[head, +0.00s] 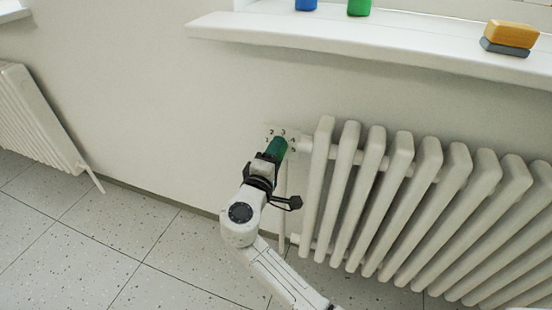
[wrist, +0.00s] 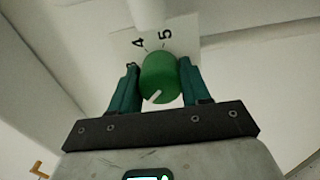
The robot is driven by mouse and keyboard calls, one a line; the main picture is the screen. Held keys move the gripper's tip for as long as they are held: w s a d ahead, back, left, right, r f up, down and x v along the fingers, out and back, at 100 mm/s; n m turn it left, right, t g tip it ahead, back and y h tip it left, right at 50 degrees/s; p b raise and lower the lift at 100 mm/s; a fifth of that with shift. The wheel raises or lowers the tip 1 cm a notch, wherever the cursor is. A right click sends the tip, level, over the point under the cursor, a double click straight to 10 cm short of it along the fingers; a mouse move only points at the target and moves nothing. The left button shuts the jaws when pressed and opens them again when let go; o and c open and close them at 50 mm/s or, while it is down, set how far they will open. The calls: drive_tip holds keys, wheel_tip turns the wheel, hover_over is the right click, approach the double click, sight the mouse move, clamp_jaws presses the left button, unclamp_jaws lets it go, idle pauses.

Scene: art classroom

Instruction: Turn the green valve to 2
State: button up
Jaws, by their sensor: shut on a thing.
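The green valve (wrist: 160,78) is a round knob on a white number plate (wrist: 185,35) beside the radiator. My gripper (wrist: 158,68) is shut on the knob, with one teal finger on each side of it. The knob's white mark points down and slightly left in the wrist view. There, 4 and 5 are readable above the knob, and a partly covered number sits by the left finger. Which number the mark faces is hidden.
A white ribbed radiator (head: 400,200) stands just right of the valve. A thin pipe (head: 282,205) runs down below it. A white windowsill (head: 380,45) juts out above, bearing blue, green and yellow-grey items.

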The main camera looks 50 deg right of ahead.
drive_tip(key=shift+f+m, duration=0.2)
drive_tip(key=shift+m, duration=0.1)
drive_tip(key=o, duration=1)
drive_tip(key=shift+r, duration=0.1)
drive_tip(key=shift+o, duration=0.2)
drive_tip(key=p+v, duration=0.2)
drive_tip(key=v, duration=0.8)
drive_tip(key=shift+s+a, duration=0.15)
drive_tip(key=shift+a, duration=0.25)
